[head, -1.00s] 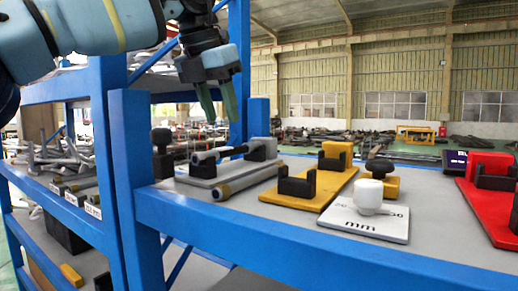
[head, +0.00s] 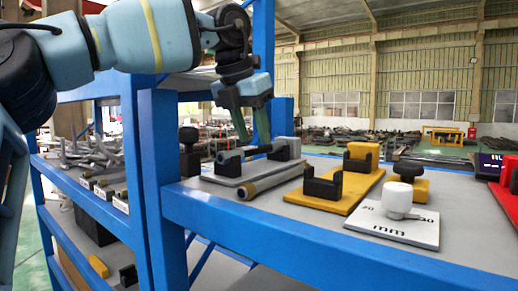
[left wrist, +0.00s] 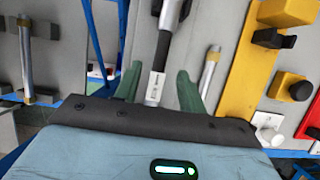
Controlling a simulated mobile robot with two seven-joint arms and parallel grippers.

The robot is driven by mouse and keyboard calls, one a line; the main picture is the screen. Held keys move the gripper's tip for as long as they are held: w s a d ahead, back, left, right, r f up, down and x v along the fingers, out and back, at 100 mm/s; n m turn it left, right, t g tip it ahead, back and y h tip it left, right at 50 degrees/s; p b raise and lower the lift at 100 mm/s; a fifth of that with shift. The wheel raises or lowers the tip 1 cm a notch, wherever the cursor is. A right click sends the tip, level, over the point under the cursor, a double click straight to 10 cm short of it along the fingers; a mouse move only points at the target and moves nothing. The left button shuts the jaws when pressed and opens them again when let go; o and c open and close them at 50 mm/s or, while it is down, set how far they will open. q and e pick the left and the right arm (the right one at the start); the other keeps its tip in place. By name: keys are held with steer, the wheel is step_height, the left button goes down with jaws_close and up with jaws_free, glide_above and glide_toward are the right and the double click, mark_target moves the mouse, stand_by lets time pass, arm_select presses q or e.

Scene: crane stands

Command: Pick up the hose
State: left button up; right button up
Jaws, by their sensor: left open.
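A grey hose-like tube (head: 270,181) with brass-coloured ends lies on the shelf along the front of a grey plate; it also shows in the left wrist view (left wrist: 210,72), right of my fingers. A second rod (head: 250,152), grey and black, rests on the plate by black holders. I cannot tell for sure which is the hose. My left gripper (head: 251,139) is open and empty, pointing down just above the second rod. In the left wrist view, the second rod (left wrist: 162,58) runs between its two green fingers (left wrist: 158,90). My right gripper is out of view.
The blue shelf frame (head: 330,238) has an upright post left of the plate. To the right stand a yellow plate (head: 335,195) with black holders and a white plate (head: 390,227) with a white knob. Lower left shelves hold more tubes (head: 105,190).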

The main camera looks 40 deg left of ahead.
arm_select(q)
steer(key=shift+x, duration=1.25)
steer(key=shift+w, duration=0.1)
jaws_close()
steer(key=shift+r, duration=0.1)
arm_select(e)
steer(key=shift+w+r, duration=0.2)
